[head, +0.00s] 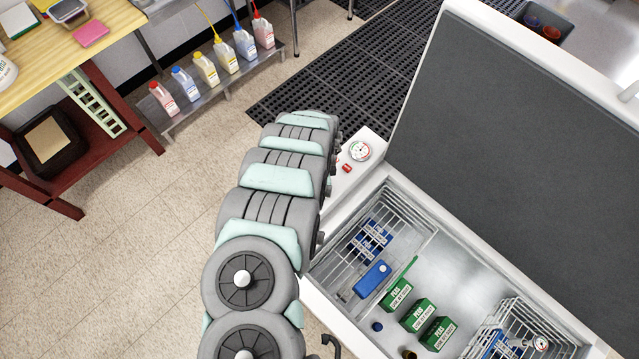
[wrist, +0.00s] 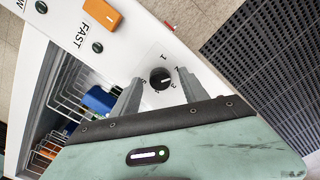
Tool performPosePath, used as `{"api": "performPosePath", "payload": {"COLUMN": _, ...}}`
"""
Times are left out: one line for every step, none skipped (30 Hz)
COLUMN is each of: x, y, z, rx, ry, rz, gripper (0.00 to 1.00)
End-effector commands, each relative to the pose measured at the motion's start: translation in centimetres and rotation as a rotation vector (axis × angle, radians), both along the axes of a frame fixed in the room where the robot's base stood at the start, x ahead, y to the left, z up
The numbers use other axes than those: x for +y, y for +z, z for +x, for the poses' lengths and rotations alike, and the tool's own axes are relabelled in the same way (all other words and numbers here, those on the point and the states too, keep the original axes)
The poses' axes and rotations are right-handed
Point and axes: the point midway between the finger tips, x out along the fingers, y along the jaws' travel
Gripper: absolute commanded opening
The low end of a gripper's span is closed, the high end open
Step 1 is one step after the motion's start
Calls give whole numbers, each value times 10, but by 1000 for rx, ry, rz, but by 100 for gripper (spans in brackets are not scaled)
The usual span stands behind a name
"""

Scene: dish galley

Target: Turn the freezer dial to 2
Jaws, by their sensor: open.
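The freezer dial (wrist: 160,78) is a small round black knob on a white panel with numbers around it, in the wrist view. I can make out a 1 and a 3; where its pointer stands is too small to tell. My gripper (wrist: 159,80) is open, one grey finger on each side of the dial in the picture. I cannot tell whether either finger touches it. In the head view, the open chest freezer (head: 458,272) stands at the right. My arm covers part of its left rim, and the dial and my gripper are hidden there.
An orange switch (wrist: 102,14) and the word FAST lie left of the dial. A round gauge (head: 360,151) sits on the freezer's rim, by the raised lid (head: 510,130). Wire baskets and green pea boxes (head: 418,315) are inside. A bottle rack stands at the back.

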Motion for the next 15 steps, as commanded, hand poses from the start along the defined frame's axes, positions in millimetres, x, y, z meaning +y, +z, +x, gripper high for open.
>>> {"api": "performPosePath", "payload": {"x": 0, "y": 0, "z": 0, "rx": 0, "ry": 0, "rz": 0, "gripper": 52}}
{"api": "performPosePath", "payload": {"x": 0, "y": 0, "z": 0, "rx": 0, "ry": 0, "rz": 0, "gripper": 52}}
{"api": "performPosePath", "payload": {"x": 0, "y": 0, "z": 0, "rx": 0, "ry": 0, "rz": 0, "gripper": 52}}
{"api": "performPosePath", "payload": {"x": 0, "y": 0, "z": 0, "rx": 0, "ry": 0, "rz": 0, "gripper": 52}}
{"api": "performPosePath", "payload": {"x": 0, "y": 0, "z": 0, "rx": 0, "ry": 0, "rz": 0, "gripper": 52}}
{"api": "performPosePath", "payload": {"x": 0, "y": 2, "z": 0, "rx": 0, "ry": 0, "rz": 0, "gripper": 52}}
{"api": "performPosePath", "payload": {"x": 0, "y": 3, "z": 0, "rx": 0, "ry": 0, "rz": 0, "gripper": 52}}
{"api": "performPosePath", "payload": {"x": 0, "y": 4, "z": 1, "rx": -1, "ry": 0, "rz": 0, "gripper": 52}}
{"api": "performPosePath", "payload": {"x": 0, "y": 8, "z": 1, "rx": -1, "ry": 0, "rz": -1, "gripper": 52}}
{"api": "performPosePath", "payload": {"x": 0, "y": 11, "z": 2, "rx": -3, "ry": -1, "rz": 0, "gripper": 52}}
{"api": "performPosePath", "payload": {"x": 0, "y": 14, "z": 2, "rx": -4, "ry": -1, "rz": 1, "gripper": 52}}
{"api": "performPosePath", "payload": {"x": 0, "y": 19, "z": 3, "rx": -4, "ry": -1, "rz": 1, "gripper": 52}}
{"api": "performPosePath", "payload": {"x": 1, "y": 23, "z": 3, "rx": -5, "ry": -1, "rz": 2, "gripper": 52}}
{"api": "performPosePath", "payload": {"x": 2, "y": 27, "z": 2, "rx": -3, "ry": 1, "rz": 1, "gripper": 52}}
{"api": "performPosePath", "payload": {"x": 2, "y": 33, "z": 1, "rx": -1, "ry": 0, "rz": 4, "gripper": 52}}
